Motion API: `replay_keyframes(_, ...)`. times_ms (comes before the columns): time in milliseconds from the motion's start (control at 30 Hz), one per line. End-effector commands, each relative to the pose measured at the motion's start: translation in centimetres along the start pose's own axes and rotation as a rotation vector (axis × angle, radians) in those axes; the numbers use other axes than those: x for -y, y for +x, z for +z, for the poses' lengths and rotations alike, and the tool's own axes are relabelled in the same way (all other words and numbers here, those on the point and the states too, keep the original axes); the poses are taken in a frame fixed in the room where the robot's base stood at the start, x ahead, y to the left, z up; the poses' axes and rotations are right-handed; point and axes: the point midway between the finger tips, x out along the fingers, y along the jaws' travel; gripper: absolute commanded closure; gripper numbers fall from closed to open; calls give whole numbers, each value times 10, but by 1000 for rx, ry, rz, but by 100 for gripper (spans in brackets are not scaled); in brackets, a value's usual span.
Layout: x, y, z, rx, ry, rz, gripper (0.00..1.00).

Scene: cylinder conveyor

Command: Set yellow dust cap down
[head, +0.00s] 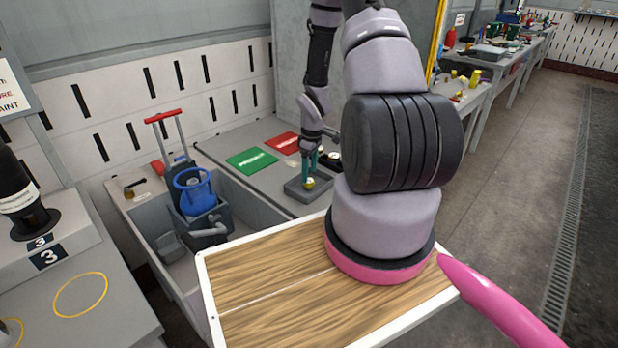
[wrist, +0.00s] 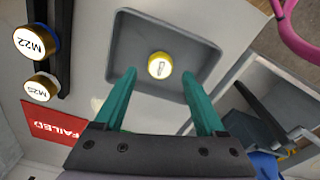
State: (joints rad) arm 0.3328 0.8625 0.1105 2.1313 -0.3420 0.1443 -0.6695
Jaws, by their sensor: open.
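The yellow dust cap (wrist: 158,65) sits in a shallow grey tray (wrist: 120,75), near the tray's middle in the wrist view. In the head view the cap (head: 309,183) shows small in the grey tray (head: 303,196), close to my fingertips. My gripper (wrist: 164,78) has two green fingers, spread apart, with nothing between them touching the cap. In the head view the green fingers (head: 310,165) point down over the tray. How high the fingertips are above the tray floor I cannot tell.
A red FAILED mat (wrist: 52,122) and a green mat (head: 251,160) lie on the grey table. Caps marked M22 (wrist: 35,41) and M25 (wrist: 41,87) stand beside the tray on a dark rack.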

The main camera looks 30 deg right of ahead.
Motion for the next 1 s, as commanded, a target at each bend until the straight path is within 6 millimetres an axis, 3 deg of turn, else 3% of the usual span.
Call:
replay_keyframes(100, -2, -29, -1, -4, 2, 4, 27)
replay_keyframes(300, -1, -67, -1, -3, 2, 3, 27)
replay_keyframes(467, -1, -84, 0, -2, 1, 2, 27)
replay_keyframes(667, 0, -90, -1, -1, 2, 1, 27)
replay_keyframes(767, -1, -104, -3, -4, 24, 19, 27)
replay_keyframes(867, 0, -140, -9, -14, 82, 58, 27)
replay_keyframes(1000, 12, -211, -16, -53, 220, 126, 27)
